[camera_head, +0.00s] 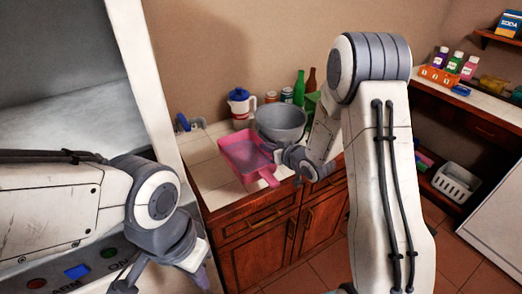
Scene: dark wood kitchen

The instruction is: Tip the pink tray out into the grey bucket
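The pink tray (238,148) sits on the white tiled counter, with its handle (268,178) at the front edge. A greyish patch shows inside it, too small to identify. The grey bucket (281,119) stands just behind and right of the tray, upright, its inside not clearly visible. My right gripper (278,163) is at the right side of the tray, close to its handle; its fingers are too small and overlapped to tell whether they hold the tray. My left gripper (166,283) is low at the bottom edge, away from the tray, its fingers spread and partly cut off.
A blue tap-like object (184,122) is at the counter's left. A shelf with a white basket (456,183) is at right.

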